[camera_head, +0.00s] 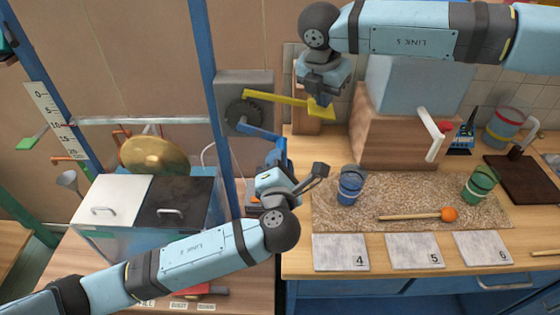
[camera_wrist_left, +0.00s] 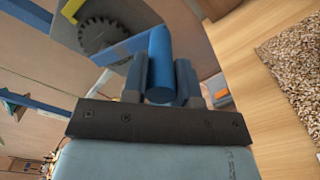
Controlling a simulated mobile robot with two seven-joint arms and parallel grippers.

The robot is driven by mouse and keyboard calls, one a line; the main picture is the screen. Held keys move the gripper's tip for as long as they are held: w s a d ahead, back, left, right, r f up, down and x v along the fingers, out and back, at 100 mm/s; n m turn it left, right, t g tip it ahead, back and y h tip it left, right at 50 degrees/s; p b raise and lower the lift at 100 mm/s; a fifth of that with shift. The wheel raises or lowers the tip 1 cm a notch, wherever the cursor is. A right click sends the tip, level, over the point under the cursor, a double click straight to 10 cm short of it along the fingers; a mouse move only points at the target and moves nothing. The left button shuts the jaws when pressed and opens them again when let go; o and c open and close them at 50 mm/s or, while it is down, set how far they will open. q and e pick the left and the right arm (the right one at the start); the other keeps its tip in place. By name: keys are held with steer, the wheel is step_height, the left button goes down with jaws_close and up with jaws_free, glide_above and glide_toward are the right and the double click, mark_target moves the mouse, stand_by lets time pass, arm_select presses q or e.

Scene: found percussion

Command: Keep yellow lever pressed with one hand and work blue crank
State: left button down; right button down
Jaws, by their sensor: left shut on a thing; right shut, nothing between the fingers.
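The yellow lever (camera_head: 285,97) runs right from a grey wall-mounted box and ends in a flat paddle. My right gripper (camera_head: 321,97) is shut and empty, pointing down at the paddle from above. It appears to touch the paddle, but its fingertips are partly hidden. The blue crank (camera_head: 258,132) reaches right from the same box, below the lever. My left gripper (camera_head: 277,160) is shut on the crank's blue handle. In the left wrist view the round blue handle (camera_wrist_left: 160,60) stands between the two fingers.
A dark toothed wheel (camera_head: 245,114) sits on the box beside a blue post (camera_head: 208,100). On the right bench are a blue cup (camera_head: 351,186), a green cup (camera_head: 480,184), an orange-headed mallet (camera_head: 449,214) and numbered tiles. A brass gong (camera_head: 155,155) hangs at left.

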arm_select(q)
steer(key=c, duration=0.9)
jaws_free()
steer(key=s, duration=1.2)
